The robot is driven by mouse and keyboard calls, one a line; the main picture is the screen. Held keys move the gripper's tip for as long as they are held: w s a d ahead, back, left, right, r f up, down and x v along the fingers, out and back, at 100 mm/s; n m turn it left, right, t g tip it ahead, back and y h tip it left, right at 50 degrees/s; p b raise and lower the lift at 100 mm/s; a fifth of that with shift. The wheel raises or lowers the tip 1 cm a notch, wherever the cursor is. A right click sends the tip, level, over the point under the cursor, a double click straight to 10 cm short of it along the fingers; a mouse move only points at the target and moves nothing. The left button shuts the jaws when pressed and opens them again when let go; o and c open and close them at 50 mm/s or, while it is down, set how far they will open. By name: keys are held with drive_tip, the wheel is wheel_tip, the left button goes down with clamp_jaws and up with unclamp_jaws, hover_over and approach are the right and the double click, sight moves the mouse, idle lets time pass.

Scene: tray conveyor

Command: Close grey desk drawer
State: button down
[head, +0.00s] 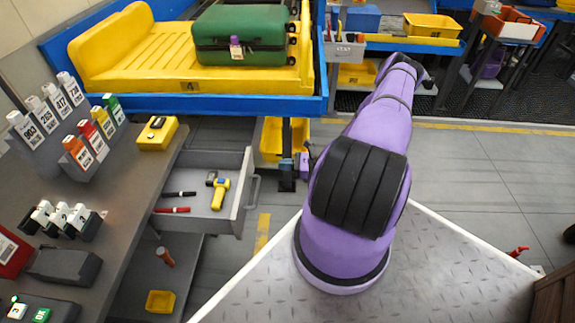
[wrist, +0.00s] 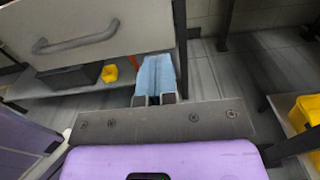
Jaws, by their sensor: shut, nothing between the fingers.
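The grey desk drawer (head: 241,205) stands pulled out from the desk in the head view. It holds a yellow scanner-like tool (head: 220,192), a small dark item and a red and a black pen. Its handle (head: 253,190) is on its front, facing right. In the wrist view the drawer front (wrist: 110,25) fills the upper left, with its handle (wrist: 75,42) at left. My gripper (wrist: 155,75) has its blue fingers together and empty, beside the lower right of the drawer front; contact cannot be told. In the head view my gripper (head: 287,165) is right of the drawer, partly hidden.
The desk top (head: 125,190) carries several labelled holders and a yellow device (head: 157,133). A lower shelf (head: 185,265) holds a small yellow tray (head: 160,301). A blue-edged conveyor (head: 225,104) with a yellow tray and green suitcase (head: 242,35) stands behind.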

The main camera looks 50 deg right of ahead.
drive_tip(key=x, duration=0.9)
drive_tip(key=shift+w+a, duration=0.25)
drive_tip(key=shift+w, duration=0.05)
drive_tip(key=shift+a, duration=0.1)
